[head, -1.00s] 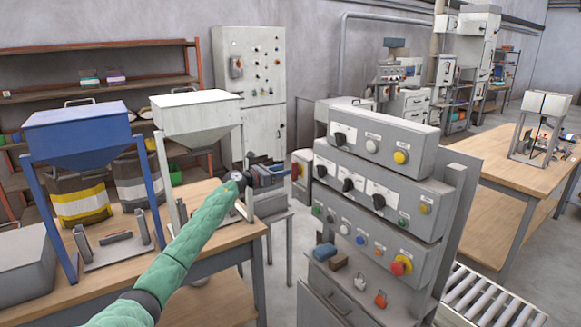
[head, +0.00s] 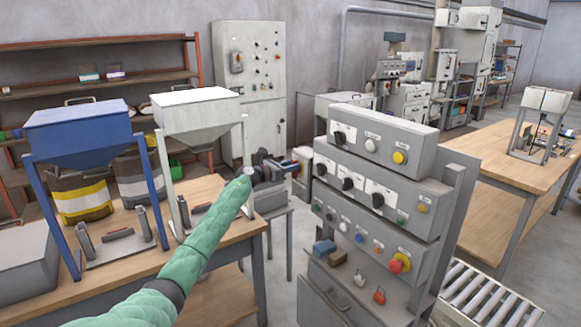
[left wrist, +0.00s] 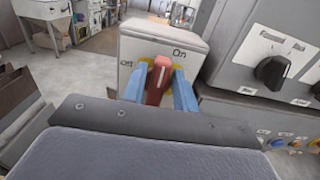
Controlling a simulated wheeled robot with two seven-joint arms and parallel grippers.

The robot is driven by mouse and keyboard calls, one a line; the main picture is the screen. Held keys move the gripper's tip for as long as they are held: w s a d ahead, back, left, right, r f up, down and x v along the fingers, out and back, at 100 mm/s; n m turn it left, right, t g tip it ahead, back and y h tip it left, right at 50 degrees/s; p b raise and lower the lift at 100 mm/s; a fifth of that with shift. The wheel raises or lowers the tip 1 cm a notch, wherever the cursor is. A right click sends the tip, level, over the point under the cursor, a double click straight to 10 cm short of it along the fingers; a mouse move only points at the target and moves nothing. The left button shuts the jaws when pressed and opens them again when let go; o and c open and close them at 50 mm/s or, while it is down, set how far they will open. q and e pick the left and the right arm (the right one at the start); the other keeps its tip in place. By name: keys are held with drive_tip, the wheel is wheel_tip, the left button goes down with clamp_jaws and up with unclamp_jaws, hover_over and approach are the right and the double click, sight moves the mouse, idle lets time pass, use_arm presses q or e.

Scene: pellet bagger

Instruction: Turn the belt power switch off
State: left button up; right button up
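The belt power switch is a light grey box (left wrist: 135,45) with "On" at its upper right and "Off" at its left. Its red handle (left wrist: 158,80) sits on a yellow plate and leans up and slightly right, nearer "On". My left gripper (left wrist: 157,88) is open, with one blue finger on each side of the handle. A gap shows at the left finger; the right finger is very close, and I cannot tell if it touches. In the head view, my left gripper (head: 292,166) is at the left side of the control console and mostly hides the switch. My right gripper is not in view.
The grey control console (head: 375,135) with knobs and buttons stands just right of the gripper. A wooden table (head: 215,225) with a blue hopper (head: 78,130) and a white hopper (head: 195,115) is at left. A roller conveyor (head: 480,300) is at lower right.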

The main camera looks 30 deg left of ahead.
use_arm(q)
clamp_jaws()
drive_tip(key=shift+f, duration=0.1)
